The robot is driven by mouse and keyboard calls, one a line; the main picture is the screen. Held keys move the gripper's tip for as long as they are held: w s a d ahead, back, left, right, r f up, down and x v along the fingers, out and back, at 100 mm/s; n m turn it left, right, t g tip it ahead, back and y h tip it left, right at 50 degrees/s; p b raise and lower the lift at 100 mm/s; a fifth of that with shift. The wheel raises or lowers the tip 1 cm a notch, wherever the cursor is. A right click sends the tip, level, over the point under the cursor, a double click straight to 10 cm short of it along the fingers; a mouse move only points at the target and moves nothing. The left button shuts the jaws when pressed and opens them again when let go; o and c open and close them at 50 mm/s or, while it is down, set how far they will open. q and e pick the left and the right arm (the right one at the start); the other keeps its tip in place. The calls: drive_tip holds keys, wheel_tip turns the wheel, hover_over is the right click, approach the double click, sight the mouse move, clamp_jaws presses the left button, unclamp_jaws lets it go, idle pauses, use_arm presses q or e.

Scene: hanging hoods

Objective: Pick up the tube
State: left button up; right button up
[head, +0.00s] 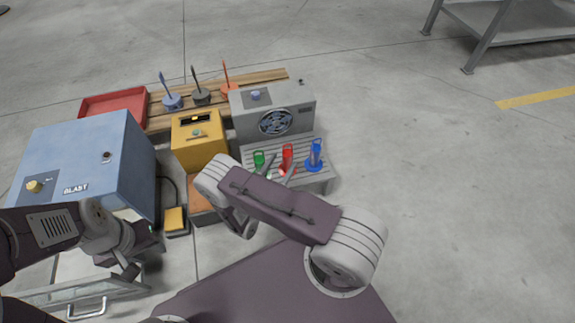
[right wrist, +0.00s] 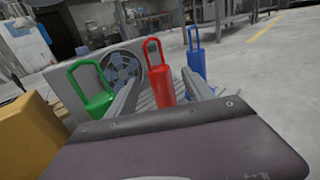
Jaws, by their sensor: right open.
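Three tube-like pieces with loop handles stand upright in a row on a grey slatted stand (head: 318,186): a green one (head: 259,158), a red one (head: 288,152) and a blue one (head: 314,158). My right gripper (head: 279,166) is open and reaches toward the row. In the right wrist view, the red piece (right wrist: 161,85) appears between its two fingers, the green piece (right wrist: 92,95) left of them and the blue piece (right wrist: 195,55) behind the right finger. I cannot tell whether the fingers touch anything. My left gripper (head: 130,272) is low at the left, its jaws unclear.
A blue BLAST cabinet (head: 75,155) stands at the left, with a glazed panel with a handle (head: 87,307) below it. A red tray (head: 113,103) lies farther back.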

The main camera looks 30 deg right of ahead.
sight(285, 159)
drive_tip(key=shift+w+d+f+b, duration=0.25)
drive_tip(key=shift+w+d, duration=0.15)
drive_tip(key=shift+d, duration=0.2)
drive_tip(key=shift+w+d+f+b, duration=0.1)
drive_tip(key=shift+w+d+b, duration=0.15)
drive_tip(key=shift+w+d, duration=0.25)
drive_tip(key=shift+d+r, duration=0.1)
drive_tip(key=shift+d, duration=0.1)
use_arm(q)
wheel_tip(285, 159, down, 2)
drive_tip(key=shift+f, duration=0.2)
use_arm(e)
drive_tip(key=shift+r, duration=0.1)
clamp_jaws()
